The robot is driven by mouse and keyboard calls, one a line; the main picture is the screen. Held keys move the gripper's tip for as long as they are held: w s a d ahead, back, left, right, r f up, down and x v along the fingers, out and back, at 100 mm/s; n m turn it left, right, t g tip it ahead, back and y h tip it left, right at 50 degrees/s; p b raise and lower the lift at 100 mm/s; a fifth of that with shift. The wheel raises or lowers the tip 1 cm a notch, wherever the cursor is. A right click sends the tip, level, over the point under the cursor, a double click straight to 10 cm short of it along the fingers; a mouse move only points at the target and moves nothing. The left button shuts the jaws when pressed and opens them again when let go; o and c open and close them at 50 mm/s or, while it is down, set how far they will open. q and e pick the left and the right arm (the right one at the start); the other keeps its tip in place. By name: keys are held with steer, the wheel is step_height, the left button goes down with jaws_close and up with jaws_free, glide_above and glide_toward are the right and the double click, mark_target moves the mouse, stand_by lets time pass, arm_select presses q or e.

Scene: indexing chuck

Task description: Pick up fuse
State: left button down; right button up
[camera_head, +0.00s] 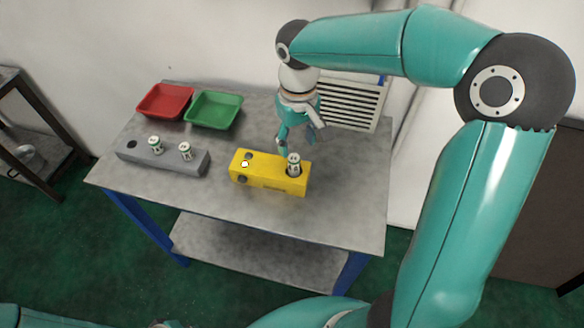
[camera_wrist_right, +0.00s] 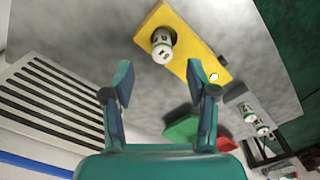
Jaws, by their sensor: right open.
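A white and dark cylindrical fuse (camera_head: 293,163) stands upright in a round socket at the right end of the yellow block (camera_head: 262,172). In the right wrist view the fuse (camera_wrist_right: 163,48) shows end-on, just beyond the fingertips. My right gripper (camera_head: 298,142) points down just behind the fuse, open and apart from it. In the wrist view its teal fingers (camera_wrist_right: 160,78) are spread with nothing between them. Two similar fuses stand in the grey block (camera_head: 171,159), one near its middle (camera_head: 155,145) and one further right (camera_head: 185,151). My left gripper is not in view.
A red tray (camera_head: 165,101) and a green tray (camera_head: 213,110), both seemingly empty, sit at the back left of the metal table (camera_head: 310,218). A slatted vent panel (camera_head: 350,104) stands behind. The yellow block carries a small lit light (camera_head: 245,163). The table front is clear.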

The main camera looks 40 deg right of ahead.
mark_target(294, 158)
steer(key=f, duration=0.8)
steer(key=shift+w+a, duration=0.1)
steer(key=shift+w, duration=0.15)
steer(key=shift+c, duration=0.4)
jaws_close()
